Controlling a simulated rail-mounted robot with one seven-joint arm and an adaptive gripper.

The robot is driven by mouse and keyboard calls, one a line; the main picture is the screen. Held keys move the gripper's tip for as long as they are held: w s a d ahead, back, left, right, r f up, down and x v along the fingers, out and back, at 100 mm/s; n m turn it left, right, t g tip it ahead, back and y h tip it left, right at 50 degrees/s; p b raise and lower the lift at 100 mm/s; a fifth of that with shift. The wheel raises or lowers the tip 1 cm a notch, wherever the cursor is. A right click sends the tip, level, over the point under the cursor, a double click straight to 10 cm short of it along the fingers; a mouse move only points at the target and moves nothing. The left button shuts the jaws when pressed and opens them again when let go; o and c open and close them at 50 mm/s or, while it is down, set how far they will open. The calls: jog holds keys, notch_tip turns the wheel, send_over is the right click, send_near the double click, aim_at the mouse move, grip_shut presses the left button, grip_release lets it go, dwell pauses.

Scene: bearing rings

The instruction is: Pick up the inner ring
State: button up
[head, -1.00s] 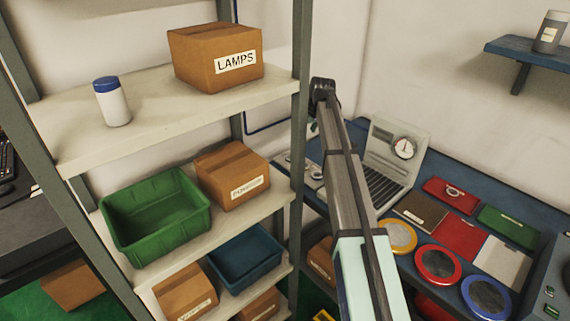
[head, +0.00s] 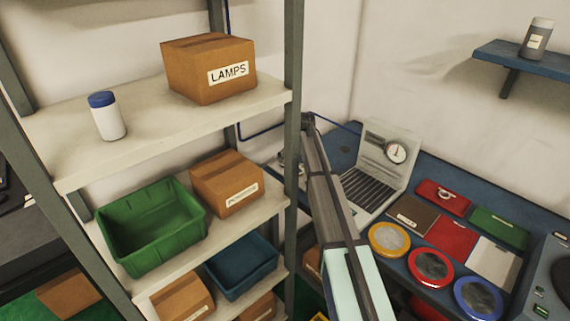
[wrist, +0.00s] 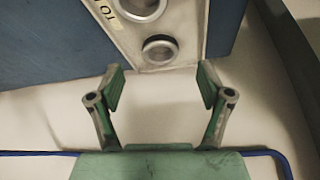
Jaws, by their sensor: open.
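In the wrist view, a pale plate (wrist: 118,30) on the blue bench bears two metal rings. The smaller ring (wrist: 160,50), with a dark centre, sits near the plate's edge; the larger ring (wrist: 140,8) is cut off by the top of the picture. I cannot tell for certain which is the inner ring. My gripper (wrist: 161,82) is open and empty, its green-padded fingers apart, just short of the smaller ring in the picture. In the head view my arm reaches over the bench, and the gripper's fingers are hidden.
A shelf rack post (head: 293,130) stands left of my arm.

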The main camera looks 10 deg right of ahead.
jog(key=shift+w+a+f+p, duration=0.15)
jog(key=shift+w+f+p, duration=0.15)
jog(key=shift+w+f, duration=0.1)
jog(key=p+x, duration=0.1)
jog(key=x, duration=0.3)
jog(key=shift+w, duration=0.1)
jog(key=c, duration=1.3)
